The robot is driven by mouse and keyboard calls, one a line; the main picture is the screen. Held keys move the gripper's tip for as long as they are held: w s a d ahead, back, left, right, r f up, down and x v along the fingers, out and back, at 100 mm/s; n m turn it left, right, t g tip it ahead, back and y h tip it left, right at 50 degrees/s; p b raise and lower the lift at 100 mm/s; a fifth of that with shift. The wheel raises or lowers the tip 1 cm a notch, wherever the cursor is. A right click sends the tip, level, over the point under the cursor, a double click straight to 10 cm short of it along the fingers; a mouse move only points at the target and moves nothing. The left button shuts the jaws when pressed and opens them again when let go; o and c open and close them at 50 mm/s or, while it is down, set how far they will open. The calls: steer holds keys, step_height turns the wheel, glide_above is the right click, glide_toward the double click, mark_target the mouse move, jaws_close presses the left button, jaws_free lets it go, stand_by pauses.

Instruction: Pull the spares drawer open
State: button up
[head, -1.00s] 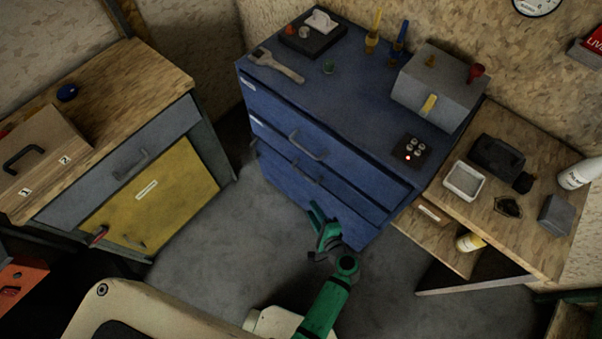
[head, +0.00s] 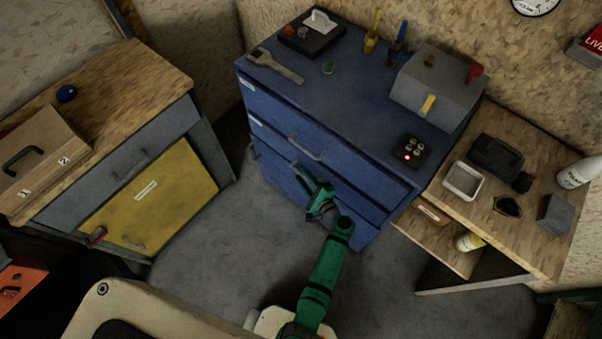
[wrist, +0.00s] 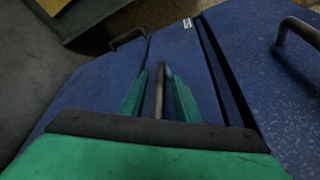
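The blue drawer cabinet (head: 345,110) stands in the middle of the head view. Its front has an upper drawer with a bar handle (head: 308,147) and a lower drawer below. Small white labels sit on the fronts, too small to read, so I cannot tell which drawer is the spares one. The upper handle (wrist: 300,32) shows at right, clear of my gripper.
A dark gap (wrist: 222,75) runs along the upper drawer front. Another handle (wrist: 128,38) shows beyond my fingers. A wooden bench with a yellow door (head: 165,195) is at left, a low wooden table (head: 530,240) at right. Grey floor (head: 210,250) lies clear before the cabinet.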

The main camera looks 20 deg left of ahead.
steer(key=shift+x, duration=0.9)
